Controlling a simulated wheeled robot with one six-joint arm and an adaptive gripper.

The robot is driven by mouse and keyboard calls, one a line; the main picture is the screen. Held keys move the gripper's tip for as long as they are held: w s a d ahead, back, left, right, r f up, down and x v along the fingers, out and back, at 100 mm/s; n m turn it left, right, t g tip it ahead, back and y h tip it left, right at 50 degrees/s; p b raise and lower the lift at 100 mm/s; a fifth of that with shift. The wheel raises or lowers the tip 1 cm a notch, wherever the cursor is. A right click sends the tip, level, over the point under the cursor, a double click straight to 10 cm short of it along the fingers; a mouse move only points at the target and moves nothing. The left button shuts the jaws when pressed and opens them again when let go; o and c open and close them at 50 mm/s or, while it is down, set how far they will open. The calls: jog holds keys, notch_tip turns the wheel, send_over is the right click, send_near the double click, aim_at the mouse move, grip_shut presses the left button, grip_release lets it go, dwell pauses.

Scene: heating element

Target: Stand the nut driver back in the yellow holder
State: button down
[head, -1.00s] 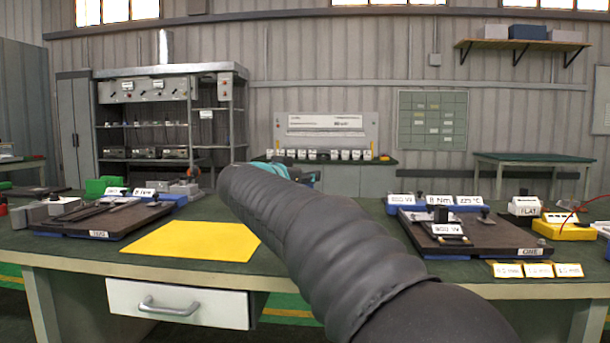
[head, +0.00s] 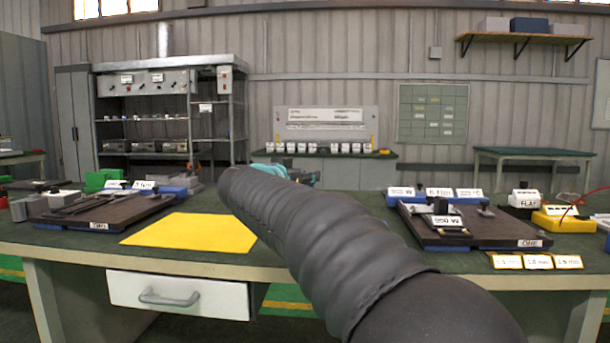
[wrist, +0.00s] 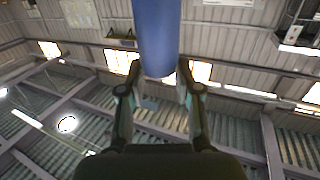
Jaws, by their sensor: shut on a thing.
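In the wrist view my gripper (wrist: 159,75) is shut on a smooth blue cylinder, which looks like the handle of the nut driver (wrist: 158,38). The handle runs out of the top of that view, so the driver's far end is not seen. In the head view my dark sleeved arm covers the middle of the bench, and the nut driver cannot be made out there. I cannot pick out a yellow holder for certain. A yellow block (head: 562,225) with a red wire stands at the right of the bench.
A flat yellow sheet (head: 190,233) lies on the green bench (head: 330,258) left of my arm. Dark fixture boards stand on the left (head: 95,212) and right (head: 475,232), with blue blocks and white labels. Yellow-edged labels (head: 537,262) lie at the front right.

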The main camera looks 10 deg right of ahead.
jog(key=c, duration=0.7)
grip_release()
jog(key=shift+f, duration=0.1)
jog(key=shift+f, duration=0.1)
jog(key=v, duration=1.2)
